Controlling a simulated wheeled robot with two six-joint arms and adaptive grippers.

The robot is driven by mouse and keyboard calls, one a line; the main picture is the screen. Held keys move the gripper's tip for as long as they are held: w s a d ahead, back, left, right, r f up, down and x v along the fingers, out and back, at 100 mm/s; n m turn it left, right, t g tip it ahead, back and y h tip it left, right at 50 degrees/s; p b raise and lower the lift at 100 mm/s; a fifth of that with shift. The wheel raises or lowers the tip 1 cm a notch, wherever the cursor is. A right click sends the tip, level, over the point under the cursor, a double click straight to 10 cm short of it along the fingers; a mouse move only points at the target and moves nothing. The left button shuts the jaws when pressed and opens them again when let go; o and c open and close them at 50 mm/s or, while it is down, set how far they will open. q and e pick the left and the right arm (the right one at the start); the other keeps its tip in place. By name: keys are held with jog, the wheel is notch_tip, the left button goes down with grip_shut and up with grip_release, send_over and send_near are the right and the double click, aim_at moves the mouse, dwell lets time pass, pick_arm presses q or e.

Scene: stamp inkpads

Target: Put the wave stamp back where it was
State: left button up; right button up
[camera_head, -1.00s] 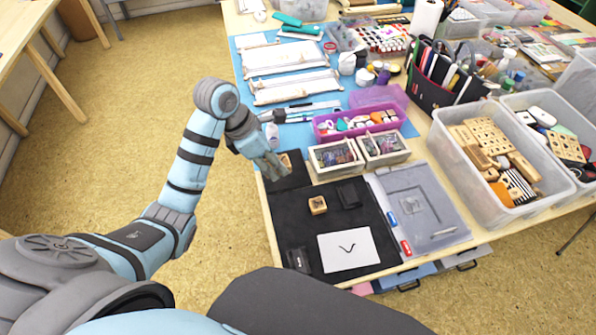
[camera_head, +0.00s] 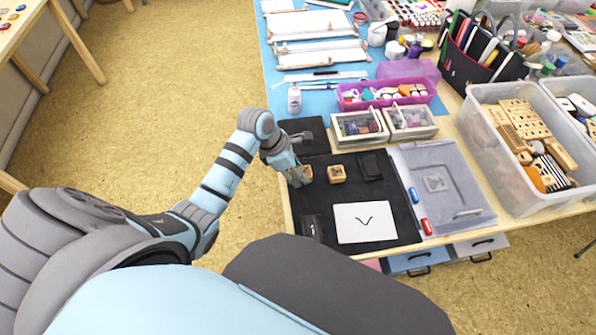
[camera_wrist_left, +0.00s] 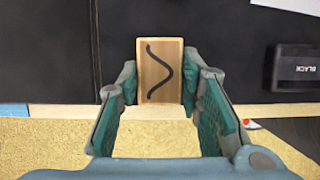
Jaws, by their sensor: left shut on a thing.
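The wave stamp (camera_wrist_left: 160,72) is a small wooden block with a dark wavy line on top, gripped between the fingertips of my left gripper (camera_wrist_left: 163,92). In the head view my left gripper (camera_head: 297,178) holds the stamp (camera_head: 306,174) at the left edge of the large black mat (camera_head: 345,195). I cannot tell whether the stamp touches the mat. A second wooden stamp (camera_head: 337,173) stands just to its right. My right gripper is not in view.
A black inkpad (camera_head: 312,227) lies near the mat's front left; another dark pad (camera_head: 371,166) lies farther back. A white card (camera_head: 364,224) bears a dark wavy mark. A smaller black mat (camera_head: 310,128) lies behind. A grey transparent case (camera_head: 450,180) lies right.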

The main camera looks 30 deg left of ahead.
pick_arm(q)
jog(key=shift+s+r, duration=0.1)
jog(key=shift+f, duration=0.3)
jog(key=o, duration=1)
jog(key=shift+c, duration=0.2)
jog(key=shift+r, duration=0.1)
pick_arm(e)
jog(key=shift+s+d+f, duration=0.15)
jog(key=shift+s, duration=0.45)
pick_arm(q)
jog(key=shift+r, duration=0.35)
jog(key=p+v, duration=0.2)
jog(key=v, duration=0.9)
jog(key=shift+a+r, duration=0.15)
jog(key=shift+r, duration=0.2)
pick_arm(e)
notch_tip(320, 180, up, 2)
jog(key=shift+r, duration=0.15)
